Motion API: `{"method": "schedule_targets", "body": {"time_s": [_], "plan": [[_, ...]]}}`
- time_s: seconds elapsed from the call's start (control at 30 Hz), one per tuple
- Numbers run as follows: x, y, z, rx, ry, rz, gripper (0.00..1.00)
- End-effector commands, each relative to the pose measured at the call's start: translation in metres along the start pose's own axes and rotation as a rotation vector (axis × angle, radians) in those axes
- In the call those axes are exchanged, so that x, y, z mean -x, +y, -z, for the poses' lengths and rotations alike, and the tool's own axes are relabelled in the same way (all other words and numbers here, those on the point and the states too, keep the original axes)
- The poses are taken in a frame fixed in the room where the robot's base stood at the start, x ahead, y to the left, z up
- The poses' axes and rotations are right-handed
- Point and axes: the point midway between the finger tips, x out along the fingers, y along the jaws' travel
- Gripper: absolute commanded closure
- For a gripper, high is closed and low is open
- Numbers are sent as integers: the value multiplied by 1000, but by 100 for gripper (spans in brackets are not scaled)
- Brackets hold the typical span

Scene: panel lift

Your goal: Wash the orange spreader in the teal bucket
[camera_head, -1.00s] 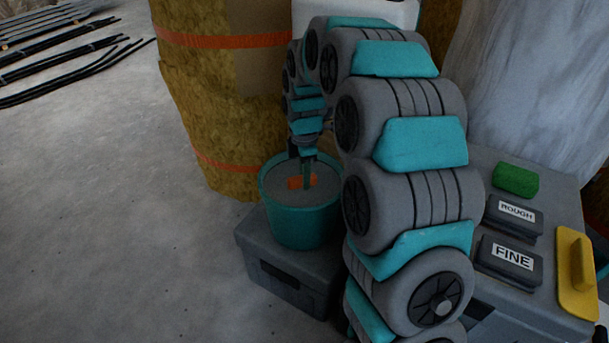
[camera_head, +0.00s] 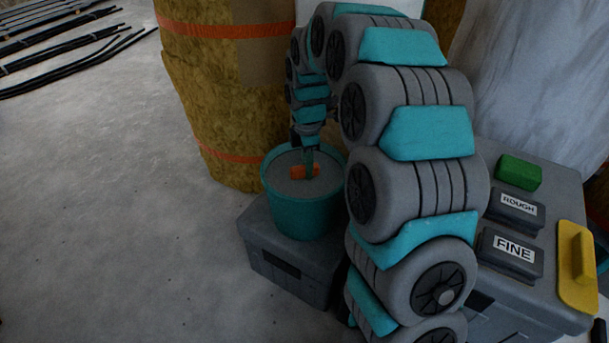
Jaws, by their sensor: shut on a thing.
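The teal bucket (camera_head: 303,217) stands upright on a grey box left of my arm. A grey surface fills it close to the rim. The orange spreader (camera_head: 298,172) shows as a small orange patch inside the bucket, at that grey surface; its lower part is hidden. My gripper (camera_head: 309,160) points down into the bucket and is shut on the spreader. The fingertips are small and dark here, so the exact grip is hard to see.
The grey box (camera_head: 285,262) carries the bucket. On the right, a larger grey case (camera_head: 540,305) holds a green block (camera_head: 519,172), blocks marked ROUGH (camera_head: 515,207) and FINE (camera_head: 511,252), and a yellow float (camera_head: 577,265). Insulation rolls (camera_head: 225,100) stand behind.

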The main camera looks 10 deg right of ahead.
Motion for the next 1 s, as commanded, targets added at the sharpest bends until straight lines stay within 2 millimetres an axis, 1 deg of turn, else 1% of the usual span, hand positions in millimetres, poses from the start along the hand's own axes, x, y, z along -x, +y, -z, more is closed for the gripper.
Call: {"method": "schedule_targets", "body": {"time_s": [0.1, 0.23, 0.7, 1.0], "plan": [[-4, 0, 0, 0, 0, 1, 100], [-4, 0, 0, 0, 0, 0, 100], [8, 1, 0, 0, 0, -2, 100], [0, 0, 0, 1, 0, 1, 100]]}}
